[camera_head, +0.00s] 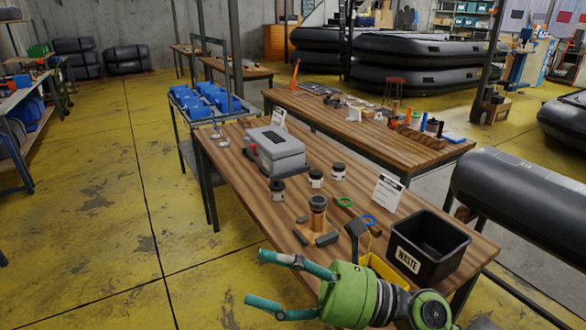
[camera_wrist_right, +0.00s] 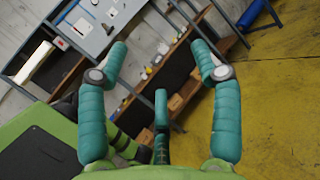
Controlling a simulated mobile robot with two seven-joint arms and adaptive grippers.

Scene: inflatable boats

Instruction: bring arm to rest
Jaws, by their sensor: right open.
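My right gripper (camera_head: 256,278), green with teal fingers, is at the bottom centre of the head view. It is in front of the near edge of the wooden workbench (camera_head: 262,205), over the yellow floor. Its fingers point left and are spread apart with nothing between them. In the right wrist view the gripper (camera_wrist_right: 160,55) shows its fingers spread and empty, with shelves and a yellow floor beyond. My left gripper is not in view.
On the bench near my right arm stand a black waste bin (camera_head: 428,244), a yellow container (camera_head: 388,272), a wooden cylinder (camera_head: 317,215) and a white sign (camera_head: 387,193). A grey case (camera_head: 275,150) sits farther back. The yellow floor (camera_head: 85,230) at left is clear.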

